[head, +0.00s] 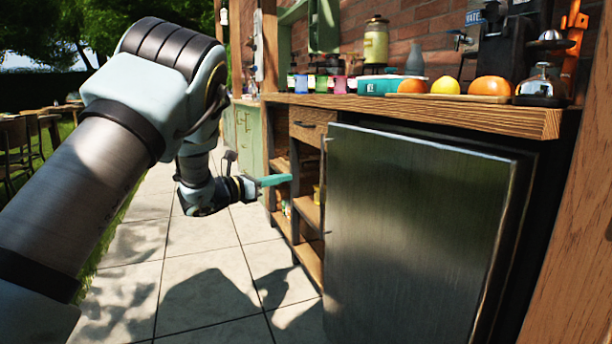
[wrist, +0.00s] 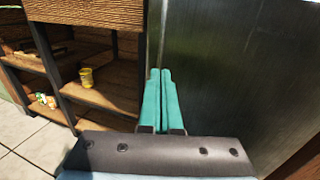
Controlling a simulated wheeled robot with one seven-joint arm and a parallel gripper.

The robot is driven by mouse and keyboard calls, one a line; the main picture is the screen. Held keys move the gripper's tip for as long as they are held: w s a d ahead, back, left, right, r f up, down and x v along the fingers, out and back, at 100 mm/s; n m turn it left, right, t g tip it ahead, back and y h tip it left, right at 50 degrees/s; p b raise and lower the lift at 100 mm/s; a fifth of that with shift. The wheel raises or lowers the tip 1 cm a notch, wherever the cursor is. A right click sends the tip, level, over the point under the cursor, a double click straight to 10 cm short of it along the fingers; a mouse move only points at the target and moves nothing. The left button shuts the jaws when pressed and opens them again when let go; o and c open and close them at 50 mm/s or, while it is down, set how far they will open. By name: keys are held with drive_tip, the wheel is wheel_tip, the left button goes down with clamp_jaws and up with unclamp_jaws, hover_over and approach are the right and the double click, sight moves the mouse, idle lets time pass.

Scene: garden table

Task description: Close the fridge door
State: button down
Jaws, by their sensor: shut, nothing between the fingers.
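The fridge door (head: 415,225) is a dark brushed-metal panel under the wooden counter, filling the right of the head view. A thin upright handle or edge strip shows at its left side. The door face stands forward of the dark frame at its right; I cannot tell exactly how far ajar it is. My gripper (head: 288,179) is left of the door's left edge, its teal fingers shut together and empty. In the wrist view my gripper (wrist: 160,73) points at the left edge of the door (wrist: 235,80); contact cannot be told.
Open wooden shelves (head: 307,212) with a yellow can (wrist: 87,77) stand left of the door. The counter (head: 430,112) above holds fruit, jars and a teal box. A wooden post (head: 575,200) is at the right. The paved floor (head: 205,270) in front is clear.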

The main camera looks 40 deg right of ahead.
drive_tip(key=d, duration=1)
drive_tip(key=shift+s+d+b, duration=0.4)
drive_tip(key=shift+s+b, duration=0.05)
